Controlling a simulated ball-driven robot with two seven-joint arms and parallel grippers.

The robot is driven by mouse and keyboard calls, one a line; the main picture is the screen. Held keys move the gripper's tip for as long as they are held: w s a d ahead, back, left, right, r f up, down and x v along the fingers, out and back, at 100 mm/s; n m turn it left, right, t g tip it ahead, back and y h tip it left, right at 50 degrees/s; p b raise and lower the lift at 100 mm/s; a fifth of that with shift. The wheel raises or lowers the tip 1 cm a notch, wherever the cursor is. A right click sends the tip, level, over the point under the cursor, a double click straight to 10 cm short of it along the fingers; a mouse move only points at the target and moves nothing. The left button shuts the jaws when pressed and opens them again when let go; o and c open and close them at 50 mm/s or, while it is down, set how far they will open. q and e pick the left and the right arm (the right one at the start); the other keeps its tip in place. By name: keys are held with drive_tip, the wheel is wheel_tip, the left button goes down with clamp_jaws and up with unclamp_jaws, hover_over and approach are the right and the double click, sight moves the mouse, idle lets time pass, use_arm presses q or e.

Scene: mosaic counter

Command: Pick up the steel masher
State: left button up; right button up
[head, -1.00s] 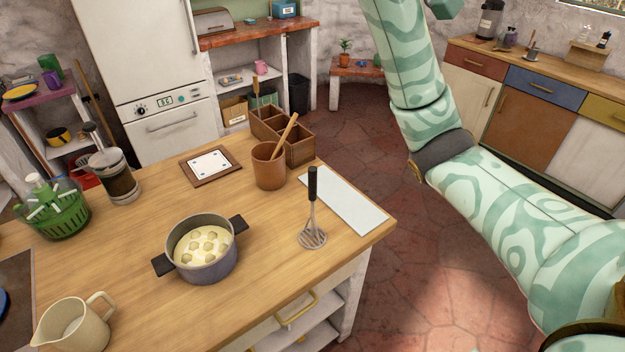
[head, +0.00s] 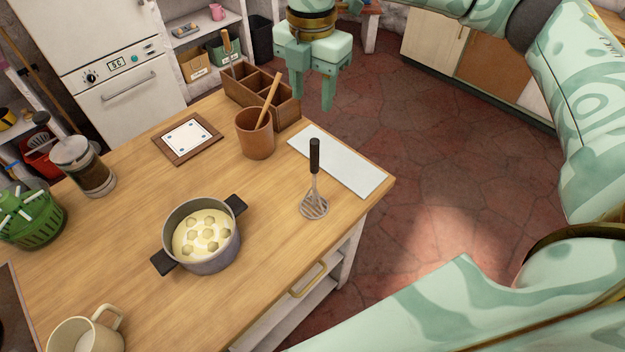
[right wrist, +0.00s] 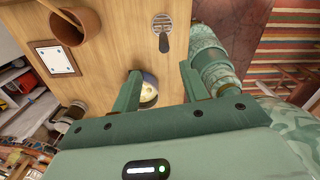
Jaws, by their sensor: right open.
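The steel masher (head: 314,182) stands upright on the wooden counter, its dark handle up and its slotted steel head down, left of the pale board's front end. It also shows in the right wrist view (right wrist: 163,30), seen from above. My right gripper (head: 312,102) is open and empty, above and behind the masher, in front of the floor beyond the counter's far right edge. In the right wrist view its two fingers (right wrist: 160,78) are spread apart, with nothing between them but the view of the counter and pot. My left gripper is not in view.
A pot of potatoes (head: 202,236) stands left of the masher. A brown crock with a wooden spoon (head: 255,138) and a wooden divided box (head: 287,112) stand behind it. A pale board (head: 345,162) lies along the right edge. The counter (head: 270,255) in front is clear.

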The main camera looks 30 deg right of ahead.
approach(315, 155)
drive_tip(key=f, duration=0.2)
drive_tip(key=w+f, duration=0.1)
drive_tip(key=f, duration=0.2)
drive_tip(key=shift+w+d+f, duration=0.1)
drive_tip(key=shift+w+f, duration=0.2)
drive_tip(key=shift+f, duration=0.05)
drive_tip(key=f, duration=0.5)
drive_tip(key=shift+s+d+f, duration=0.2)
drive_tip(key=shift+s+f, duration=0.1)
drive_tip(key=shift+f, duration=0.1)
clamp_jaws()
